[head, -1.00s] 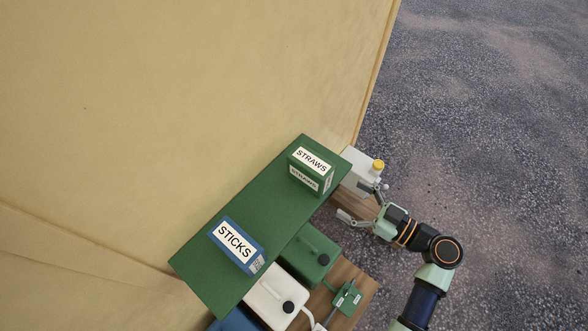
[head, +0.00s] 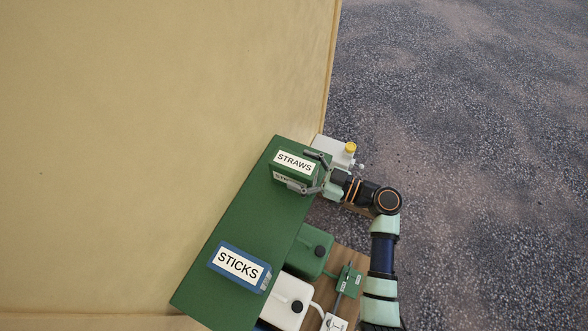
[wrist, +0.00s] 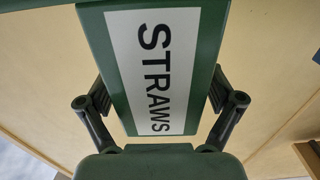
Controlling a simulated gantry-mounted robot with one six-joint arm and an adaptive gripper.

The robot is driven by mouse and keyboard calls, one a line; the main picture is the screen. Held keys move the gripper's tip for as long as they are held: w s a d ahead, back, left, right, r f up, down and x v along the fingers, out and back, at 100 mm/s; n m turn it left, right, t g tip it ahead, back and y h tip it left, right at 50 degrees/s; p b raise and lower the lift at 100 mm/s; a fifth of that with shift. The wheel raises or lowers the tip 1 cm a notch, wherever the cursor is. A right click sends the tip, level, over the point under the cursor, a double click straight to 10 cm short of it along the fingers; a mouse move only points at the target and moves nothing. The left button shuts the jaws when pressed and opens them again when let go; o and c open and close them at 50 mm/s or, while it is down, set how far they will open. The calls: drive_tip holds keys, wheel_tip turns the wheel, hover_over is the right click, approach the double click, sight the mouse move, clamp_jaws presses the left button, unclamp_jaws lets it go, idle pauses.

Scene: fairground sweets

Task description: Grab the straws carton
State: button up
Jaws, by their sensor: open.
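The straws carton (head: 293,163) is a green box with a white label reading STRAWS. It stands at the far end of the green shelf (head: 243,225) in the head view. In the wrist view the carton (wrist: 155,65) fills the middle, with its label facing the camera. My gripper (head: 306,171) is open, with one finger on each side of the carton. In the wrist view the fingers (wrist: 160,95) flank the carton; whether they touch it I cannot tell.
A blue STICKS carton (head: 239,266) stands at the near end of the shelf. Below are a green canister (head: 308,251) and a white canister (head: 286,301). A tan wall (head: 150,130) rises behind.

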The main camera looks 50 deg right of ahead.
drive_tip(key=shift+w+a, duration=0.1)
drive_tip(key=shift+w, duration=0.2)
drive_tip(key=c, duration=1.4)
drive_tip(key=shift+o, duration=0.2)
wheel_tip(320, 180, up, 20)
drive_tip(key=shift+p, duration=1)
